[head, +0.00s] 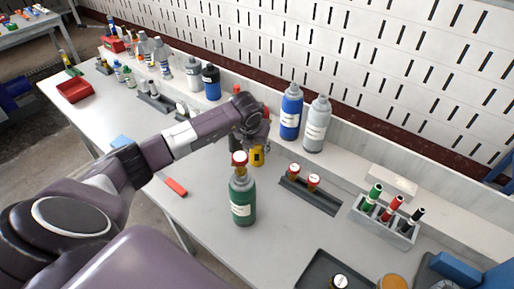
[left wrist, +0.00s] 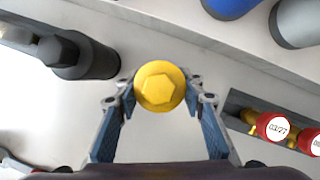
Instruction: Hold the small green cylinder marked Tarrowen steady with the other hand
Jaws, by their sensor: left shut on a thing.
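A green cylinder (head: 242,208) with a grey shoulder, white label and red-topped valve stands upright on the bench in the head view. Its label is too small to read. My left gripper (head: 256,145) is just behind it and does not visibly hold it. The gripper is shut on a yellow hex-topped piece (head: 257,157), whose top shows between the fingertips in the left wrist view (left wrist: 160,86). What lies under that piece is hidden. Smaller green bottles (head: 129,77) stand far left. My right gripper is in neither view.
A dark holder (head: 312,198) with two red-capped valves lies to the right. Blue (head: 290,112) and grey (head: 316,128) cylinders stand behind. A grey rack (head: 386,222) and dark tray (head: 318,268) are at right. A red block (head: 176,187) lies near the front edge.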

